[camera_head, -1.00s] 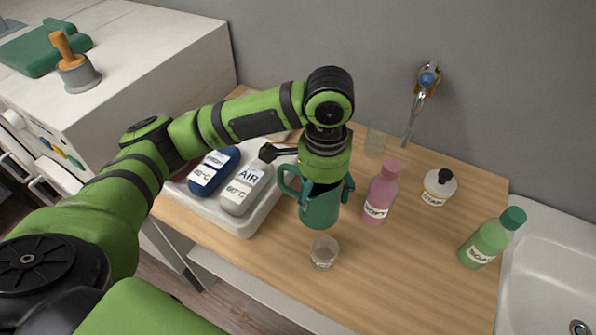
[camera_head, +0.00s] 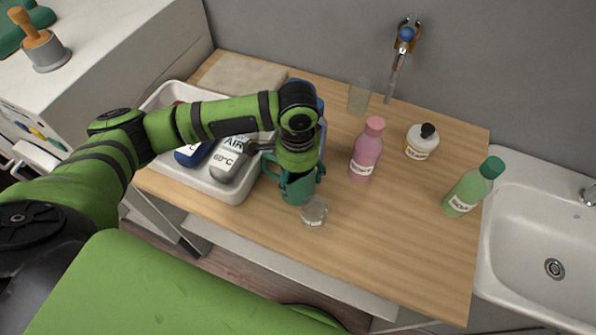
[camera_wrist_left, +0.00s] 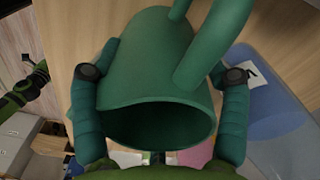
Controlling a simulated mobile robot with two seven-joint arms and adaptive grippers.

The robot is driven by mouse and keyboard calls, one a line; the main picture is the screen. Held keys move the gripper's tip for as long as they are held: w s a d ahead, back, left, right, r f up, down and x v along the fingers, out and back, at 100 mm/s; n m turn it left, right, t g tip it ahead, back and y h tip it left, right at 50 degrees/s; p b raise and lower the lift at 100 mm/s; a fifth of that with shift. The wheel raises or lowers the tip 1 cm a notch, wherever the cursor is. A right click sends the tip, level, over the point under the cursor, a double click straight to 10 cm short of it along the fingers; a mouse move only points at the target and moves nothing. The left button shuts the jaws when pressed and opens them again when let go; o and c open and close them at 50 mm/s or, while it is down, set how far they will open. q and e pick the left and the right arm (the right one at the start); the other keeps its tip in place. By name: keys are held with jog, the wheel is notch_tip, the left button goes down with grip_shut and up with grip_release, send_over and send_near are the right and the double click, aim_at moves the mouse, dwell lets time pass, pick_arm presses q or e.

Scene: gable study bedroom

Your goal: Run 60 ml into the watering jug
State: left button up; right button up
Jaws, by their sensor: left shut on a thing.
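The dark green watering jug (camera_head: 296,190) is held from above by my left gripper (camera_head: 297,172), which is shut on it. In the left wrist view the jug's open mouth (camera_wrist_left: 160,125) faces the camera, with a finger on either side and the handle at the top. I cannot tell whether its base touches the wooden counter (camera_head: 400,240). The wall tap (camera_head: 398,62), with a blue knob, is at the back, apart from the jug. My right gripper is not in view.
A clear glass (camera_head: 314,212) stands close to the jug at the front. Another clear glass (camera_head: 359,96) stands near the tap. Pink (camera_head: 366,152), white (camera_head: 421,143) and green (camera_head: 468,190) bottles stand to the right. A white tray (camera_head: 235,193) holds labelled bottles.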

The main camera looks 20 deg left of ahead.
pick_arm(q)
jog(key=o, duration=1.2)
jog(key=shift+f, duration=0.1)
